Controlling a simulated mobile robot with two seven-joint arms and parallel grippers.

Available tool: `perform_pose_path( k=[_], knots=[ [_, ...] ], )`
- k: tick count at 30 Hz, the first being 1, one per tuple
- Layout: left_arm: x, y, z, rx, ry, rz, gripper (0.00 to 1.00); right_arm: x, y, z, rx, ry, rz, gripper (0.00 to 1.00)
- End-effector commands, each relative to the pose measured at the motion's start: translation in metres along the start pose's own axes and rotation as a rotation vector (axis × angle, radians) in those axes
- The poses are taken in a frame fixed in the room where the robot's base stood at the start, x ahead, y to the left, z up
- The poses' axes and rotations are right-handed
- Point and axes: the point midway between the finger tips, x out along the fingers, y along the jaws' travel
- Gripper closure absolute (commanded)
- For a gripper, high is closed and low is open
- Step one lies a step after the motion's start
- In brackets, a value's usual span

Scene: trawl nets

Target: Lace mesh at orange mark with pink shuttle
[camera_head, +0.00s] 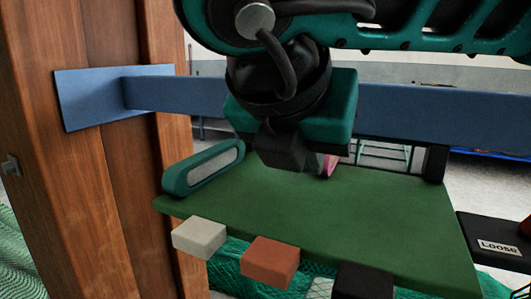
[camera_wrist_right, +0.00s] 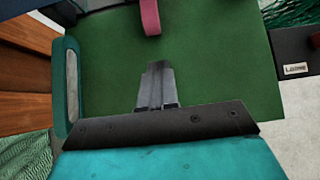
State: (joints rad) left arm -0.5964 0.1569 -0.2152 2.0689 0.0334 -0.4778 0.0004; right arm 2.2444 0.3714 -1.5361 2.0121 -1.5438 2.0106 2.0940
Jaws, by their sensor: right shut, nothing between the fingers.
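My right gripper (camera_head: 318,165) is above the green board (camera_head: 370,215), shut and empty. Its fingers also show shut in the right wrist view (camera_wrist_right: 158,70). A pink piece, likely the pink shuttle (camera_head: 331,166), shows partly behind the gripper. In the wrist view the pink piece (camera_wrist_right: 151,17) lies beyond the fingertips, apart from them and cut off by the top edge. An orange-brown block (camera_head: 270,263) sits at the board's front edge, between a white block (camera_head: 199,237) and a black block (camera_head: 362,281). Green mesh (camera_head: 232,272) hangs below the board. My left gripper is not in view.
A teal holder with a grey inset (camera_head: 203,168) stands at the board's left edge. A wooden post (camera_head: 90,170) is at left and a blue beam (camera_head: 430,120) runs behind. A black box labelled LOOSE (camera_head: 497,246) is at right. The board's right part is bare.

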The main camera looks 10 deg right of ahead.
Motion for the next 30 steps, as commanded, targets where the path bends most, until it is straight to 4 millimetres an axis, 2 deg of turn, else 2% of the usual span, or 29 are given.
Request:
perform_pose_path(
  k=[1, 3, 9, 14, 25, 30],
  knots=[
    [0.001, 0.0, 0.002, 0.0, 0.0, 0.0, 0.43, 0.013, 0.0, -0.001, 0.0, 0.006, -0.002, 1.0],
    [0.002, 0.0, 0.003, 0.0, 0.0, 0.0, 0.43, 0.026, 0.0, -0.002, 0.0, 0.005, -0.002, 1.0],
    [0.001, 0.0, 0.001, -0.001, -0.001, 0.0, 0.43, 0.044, 0.0, 0.021, 0.002, 0.003, 0.0, 1.0],
    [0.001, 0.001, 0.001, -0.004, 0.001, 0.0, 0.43, 0.05, 0.0, 0.028, 0.001, 0.001, 0.001, 1.0],
    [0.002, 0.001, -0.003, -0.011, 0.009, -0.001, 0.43, 0.051, 0.001, 0.029, 0.0, 0.001, 0.001, 1.0],
    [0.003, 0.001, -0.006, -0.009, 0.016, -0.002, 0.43, 0.059, 0.008, 0.036, 0.002, 0.007, 0.002, 1.0]
  ],
)
